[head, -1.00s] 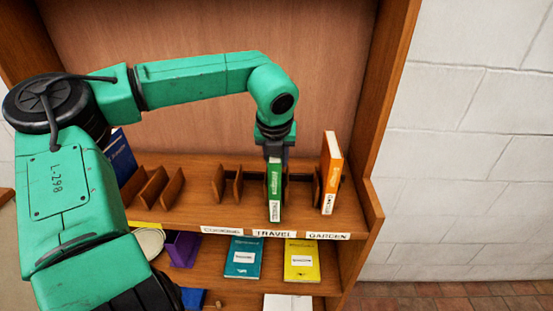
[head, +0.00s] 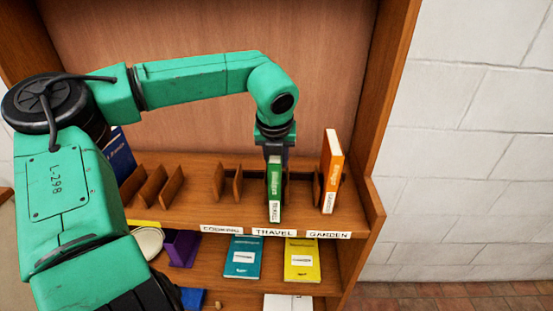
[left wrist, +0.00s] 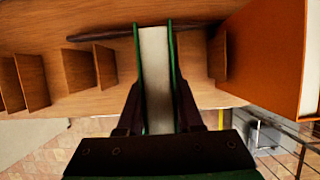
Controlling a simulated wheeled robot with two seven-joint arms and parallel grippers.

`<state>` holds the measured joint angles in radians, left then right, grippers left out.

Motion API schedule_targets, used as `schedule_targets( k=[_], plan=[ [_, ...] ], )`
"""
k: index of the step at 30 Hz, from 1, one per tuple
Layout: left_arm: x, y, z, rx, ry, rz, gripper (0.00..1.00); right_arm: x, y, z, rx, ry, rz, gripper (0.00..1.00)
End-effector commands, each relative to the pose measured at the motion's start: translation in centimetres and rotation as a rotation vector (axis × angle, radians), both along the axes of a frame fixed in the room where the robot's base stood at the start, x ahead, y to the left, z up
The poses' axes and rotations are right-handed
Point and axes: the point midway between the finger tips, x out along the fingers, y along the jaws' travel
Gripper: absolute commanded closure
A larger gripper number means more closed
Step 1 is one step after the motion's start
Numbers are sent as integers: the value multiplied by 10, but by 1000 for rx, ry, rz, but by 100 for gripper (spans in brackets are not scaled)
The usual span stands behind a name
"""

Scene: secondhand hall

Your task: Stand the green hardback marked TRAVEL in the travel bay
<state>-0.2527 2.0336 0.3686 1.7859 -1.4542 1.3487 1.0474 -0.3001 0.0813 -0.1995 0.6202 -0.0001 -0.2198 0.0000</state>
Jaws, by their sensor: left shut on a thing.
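The green hardback (head: 274,190) stands upright on the shelf behind the TRAVEL label (head: 274,232), its white spine label facing out. My left gripper (head: 274,155) is above it and shut on its top part. In the left wrist view the book (left wrist: 155,70) shows from above, with pale page edges between two green covers and the gripper (left wrist: 157,110) jaws on both sides. The travel bay lies between wooden dividers, partly hidden by the book and gripper. Whether the book's bottom touches the shelf is hard to tell. My right gripper is not in view.
An orange book (head: 332,172) stands in the garden bay on the right. The cooking bay, behind its label (head: 221,229), looks empty between dividers (head: 219,184). A blue book (head: 121,155) stands far left. Teal (head: 242,257) and yellow (head: 301,260) books lie on the shelf below.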

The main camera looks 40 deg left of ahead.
Motion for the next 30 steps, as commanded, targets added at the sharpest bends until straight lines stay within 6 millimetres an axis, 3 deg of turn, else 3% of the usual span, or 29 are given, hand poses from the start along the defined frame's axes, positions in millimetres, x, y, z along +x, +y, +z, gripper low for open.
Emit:
schedule_targets(
  k=[10, 11, 13, 23, 26, 30],
  plan=[
    [0, 0, -4, 0, -2, 0, 100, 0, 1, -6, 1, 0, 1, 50],
    [0, 0, -4, 0, -2, 0, 58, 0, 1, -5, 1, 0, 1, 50],
    [0, 0, -3, 0, -2, 0, 31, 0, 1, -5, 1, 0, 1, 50],
    [0, 0, -3, 0, 0, 0, 30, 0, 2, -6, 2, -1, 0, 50],
    [-3, -3, 6, 2, -2, 0, 30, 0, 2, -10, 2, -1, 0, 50],
    [-12, -10, 36, 3, -8, 1, 30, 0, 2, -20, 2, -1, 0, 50]
  ],
)
